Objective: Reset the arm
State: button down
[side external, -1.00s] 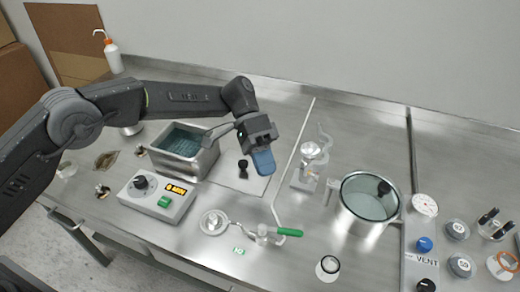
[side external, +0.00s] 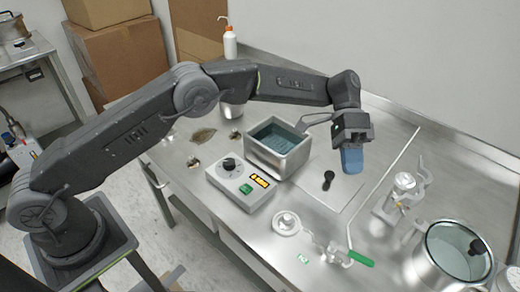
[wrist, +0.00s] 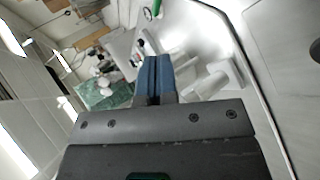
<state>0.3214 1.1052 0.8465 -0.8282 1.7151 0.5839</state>
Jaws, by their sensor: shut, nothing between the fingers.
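My gripper (side external: 352,160) has blue fingers and hangs above the steel bench, to the right of the square water bath. Its fingers point down in the side view, with nothing seen between them. In the wrist view my gripper (wrist: 154,75) shows its two blue fingers pressed together, shut and empty. My arm reaches across from the left, over the back of the water bath.
The square bath (side external: 290,165) stands below and left of my gripper. A control box (side external: 243,187) is in front of it. A green-handled valve (side external: 350,257), a metal fitting (side external: 403,183) and a round glass-topped chamber (side external: 430,262) stand to the right.

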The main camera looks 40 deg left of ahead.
jog(key=s+a+r+n+t+y, duration=0.3)
jog(key=s+a+r+n+t, duration=0.35)
jog(key=a+r, duration=0.85)
jog(key=s+a+f+n+t+y, duration=0.15)
jog(key=s+a+t, duration=0.35)
jog(key=s, duration=0.5)
jog(key=s+a+f+n+t+y, duration=0.1)
jog(key=s+a+f+t+y, duration=0.15)
jog(key=s+a, duration=0.7)
jog(key=w+d+r+m+g+h, duration=0.1)
jog(key=w+d+r+m+g, duration=0.1)
jog(key=w+d+r+m, duration=0.4)
jog(key=w+d+f+m+g+h, duration=0.1)
jog(key=w+d+f+m+g, duration=0.15)
jog(key=w+d, duration=0.65)
jog(key=w+d+f+m+g+h, duration=0.1)
jog(key=w+d+f+m+g, duration=0.2)
jog(key=d, duration=0.9)
jog(key=w+d+f+m, duration=0.2)
jog(key=d+f+m, duration=0.35)
jog(key=d, duration=0.35)
jog(key=shift+n, duration=0.5)
jog(key=x, duration=0.4)
jog(key=s+x, duration=0.1)
jog(key=x, duration=0.7)
jog(key=shift+s+a, duration=0.1)
jog(key=shift+s, duration=0.15)
jog(key=shift+s+f, duration=0.4)
jog(key=shift+f, duration=0.15)
